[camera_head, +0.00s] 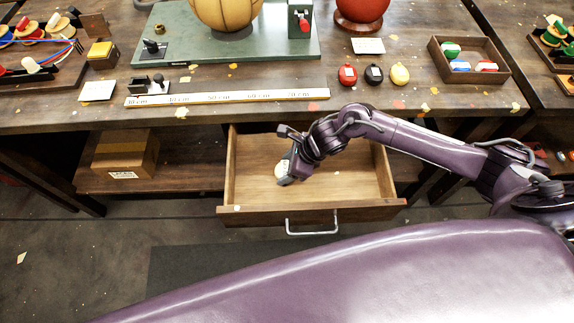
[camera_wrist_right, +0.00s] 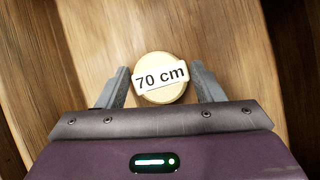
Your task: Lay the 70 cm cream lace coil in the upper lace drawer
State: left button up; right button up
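The cream lace coil (camera_head: 281,171) is inside the open wooden drawer (camera_head: 350,215), left of its middle. In the right wrist view the round cream coil (camera_wrist_right: 160,97) carries a white label reading "70 cm". My right gripper (camera_head: 287,176) reaches down into the drawer at the coil. Its two grey fingers (camera_wrist_right: 160,82) stand on either side of the coil, with narrow gaps showing, so it looks open around it. Whether the coil touches the drawer floor is hard to tell. My left gripper is not in view.
The drawer's metal handle (camera_head: 312,226) faces me. A cardboard box (camera_head: 126,155) sits on the lower shelf at left.

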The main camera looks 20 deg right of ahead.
jog(key=shift+o, duration=0.9)
jog(key=shift+r, duration=0.2)
jog(key=b+v, duration=0.2)
jog(key=v, duration=1)
jog(key=shift+f, duration=0.15)
